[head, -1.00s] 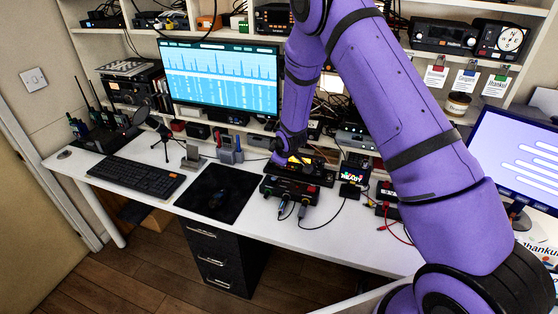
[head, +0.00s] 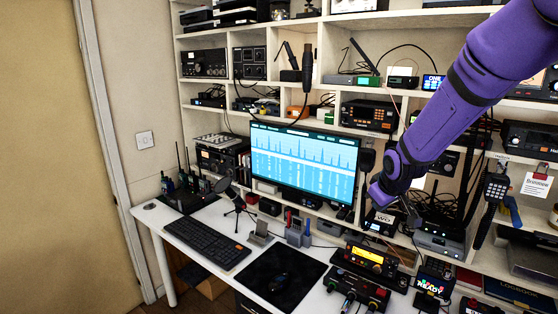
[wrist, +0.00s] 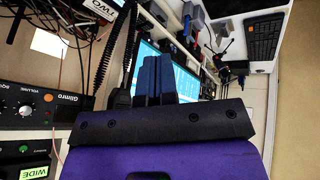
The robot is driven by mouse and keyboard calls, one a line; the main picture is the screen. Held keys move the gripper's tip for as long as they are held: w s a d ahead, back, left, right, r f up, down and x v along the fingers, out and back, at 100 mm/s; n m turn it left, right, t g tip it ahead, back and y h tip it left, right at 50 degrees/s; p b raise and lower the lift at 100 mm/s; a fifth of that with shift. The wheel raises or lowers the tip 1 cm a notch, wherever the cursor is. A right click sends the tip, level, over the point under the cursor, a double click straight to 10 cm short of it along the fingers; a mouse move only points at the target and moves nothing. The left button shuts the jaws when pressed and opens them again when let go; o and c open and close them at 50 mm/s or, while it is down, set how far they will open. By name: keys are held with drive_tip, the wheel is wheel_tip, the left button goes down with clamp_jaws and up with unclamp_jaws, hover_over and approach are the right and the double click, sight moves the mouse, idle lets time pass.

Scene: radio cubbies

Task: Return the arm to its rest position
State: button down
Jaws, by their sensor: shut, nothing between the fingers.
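My purple arm (head: 470,80) reaches in from the upper right of the head view. Its end, with my gripper (head: 380,192), hangs in front of the shelves, right of the monitor; its fingers are hard to make out there. In the wrist view my gripper (wrist: 152,62) shows two dark fingers pressed together, with nothing between them. Past the fingers, the wrist view shows the lit monitor screen (wrist: 181,78) and part of the desk.
The white desk (head: 212,218) holds a keyboard (head: 207,243), a black mouse mat (head: 262,272) and a yellow-lit radio (head: 370,260). The monitor (head: 303,165) stands behind. Shelves crowded with radios and cables rise close behind my arm. The door side at left is clear.

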drive_tip(key=s+d+r+m, duration=0.2)
drive_tip(key=s+r+m, duration=0.1)
drive_tip(key=s+r, duration=1.2)
drive_tip(key=s+d+r+m, duration=0.1)
drive_tip(key=s+r+m, duration=0.1)
drive_tip(key=s, duration=1.8)
drive_tip(key=shift+r+m+g, duration=0.25)
drive_tip(key=shift+m+g, duration=0.15)
drive_tip(key=shift+m, duration=0.1)
